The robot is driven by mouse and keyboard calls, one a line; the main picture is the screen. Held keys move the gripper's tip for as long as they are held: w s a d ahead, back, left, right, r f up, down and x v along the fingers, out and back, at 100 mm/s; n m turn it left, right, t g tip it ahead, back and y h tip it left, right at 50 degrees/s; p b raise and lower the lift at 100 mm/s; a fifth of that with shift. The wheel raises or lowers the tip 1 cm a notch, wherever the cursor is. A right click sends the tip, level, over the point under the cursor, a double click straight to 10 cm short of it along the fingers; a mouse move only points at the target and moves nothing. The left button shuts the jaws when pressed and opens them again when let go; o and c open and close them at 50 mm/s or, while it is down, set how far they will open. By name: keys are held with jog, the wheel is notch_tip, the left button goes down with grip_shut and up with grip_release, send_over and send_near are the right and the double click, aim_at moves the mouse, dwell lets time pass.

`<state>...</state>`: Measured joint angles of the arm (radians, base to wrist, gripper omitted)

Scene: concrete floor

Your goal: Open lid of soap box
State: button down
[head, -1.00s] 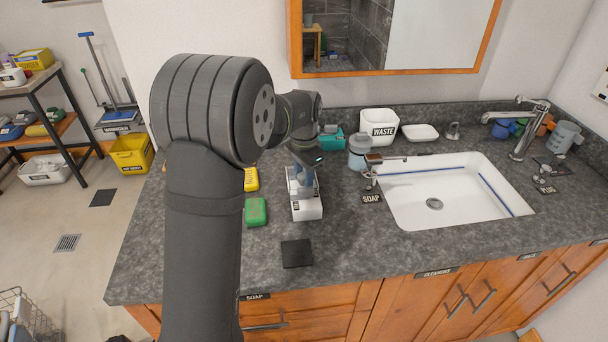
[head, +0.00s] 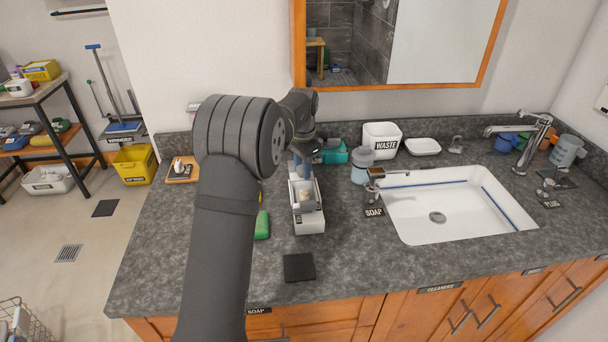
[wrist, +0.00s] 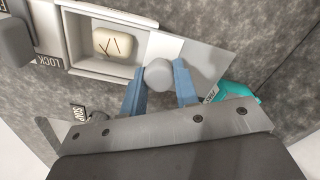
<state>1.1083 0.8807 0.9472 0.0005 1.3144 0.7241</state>
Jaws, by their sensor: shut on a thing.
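The soap box (head: 309,221) is a pale box on the grey counter, left of the sink. Its compartment is uncovered, and a cream soap bar (wrist: 115,42) lies inside in the wrist view. My gripper (wrist: 161,76) has its blue fingers shut on the lid's round grey knob (wrist: 158,74). The pale lid (wrist: 205,62) sits at the box's far end, beyond the opening. I cannot tell whether it is slid or tilted. A grey block (wrist: 13,43) stands beside a "LOCK" label at the box's other end. In the head view my gripper (head: 302,172) is partly hidden by the arm.
A black pad (head: 299,267) lies in front of the box, and a green block (head: 262,226) lies left of it. A soap dispenser (head: 374,186) and grey-blue jar (head: 362,166) stand right. A teal item (head: 334,151) and waste bin (head: 381,139) are behind.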

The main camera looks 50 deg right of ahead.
jog(key=shift+d, duration=0.1)
jog(key=c, duration=1.1)
grip_release()
jog(key=shift+w, duration=0.1)
notch_tip(320, 180, up, 18)
jog(key=shift+f, duration=0.25)
notch_tip(320, 180, down, 18)
jog(key=shift+r, duration=0.2)
dwell(0.3)
